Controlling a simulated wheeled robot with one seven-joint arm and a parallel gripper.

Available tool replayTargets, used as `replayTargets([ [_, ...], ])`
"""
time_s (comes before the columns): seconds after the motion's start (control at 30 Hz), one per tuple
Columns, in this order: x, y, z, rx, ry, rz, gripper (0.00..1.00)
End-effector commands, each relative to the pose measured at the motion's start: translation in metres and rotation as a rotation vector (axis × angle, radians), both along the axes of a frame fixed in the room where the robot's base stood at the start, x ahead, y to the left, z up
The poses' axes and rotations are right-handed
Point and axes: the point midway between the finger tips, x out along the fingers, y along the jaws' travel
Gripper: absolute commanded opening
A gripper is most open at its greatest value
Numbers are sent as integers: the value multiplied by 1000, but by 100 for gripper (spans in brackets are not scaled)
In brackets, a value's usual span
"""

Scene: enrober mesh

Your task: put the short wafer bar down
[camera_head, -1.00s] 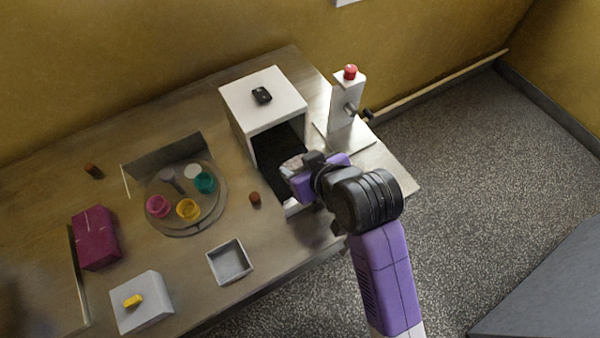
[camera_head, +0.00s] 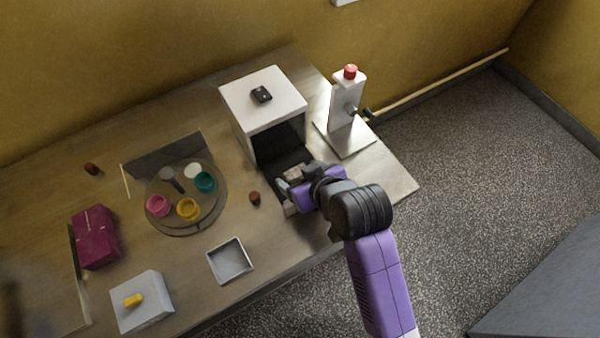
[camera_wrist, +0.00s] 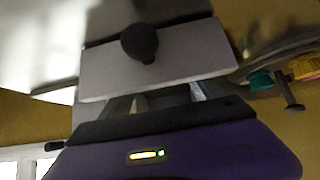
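My gripper (camera_head: 291,188) is at the open front of the white box-shaped machine (camera_head: 262,101), low over its dark bed (camera_head: 283,160). A small pale tan-pink piece (camera_head: 293,173), perhaps the short wafer bar, shows beside the gripper at the mouth. I cannot tell whether it is held or lying on the bed. In the wrist view, parts of two fingers (camera_wrist: 163,100) stand apart beneath a pale plate with a black knob (camera_wrist: 140,43). The plate hides the fingertips and anything between them.
A round turntable (camera_head: 187,225) with coloured cups stands left of the machine. A small brown piece (camera_head: 255,198) lies between them. An empty grey tray (camera_head: 229,262) is at the front edge. A white stand with a red top (camera_head: 346,98) is at the right.

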Motion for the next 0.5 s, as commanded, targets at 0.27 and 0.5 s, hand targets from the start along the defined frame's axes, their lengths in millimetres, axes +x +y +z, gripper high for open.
replayTargets([
  [0.27, 0, 0, 5, 1, -1, 0, 73],
  [0.5, -22, -15, 30, 2, -2, -1, 73],
])
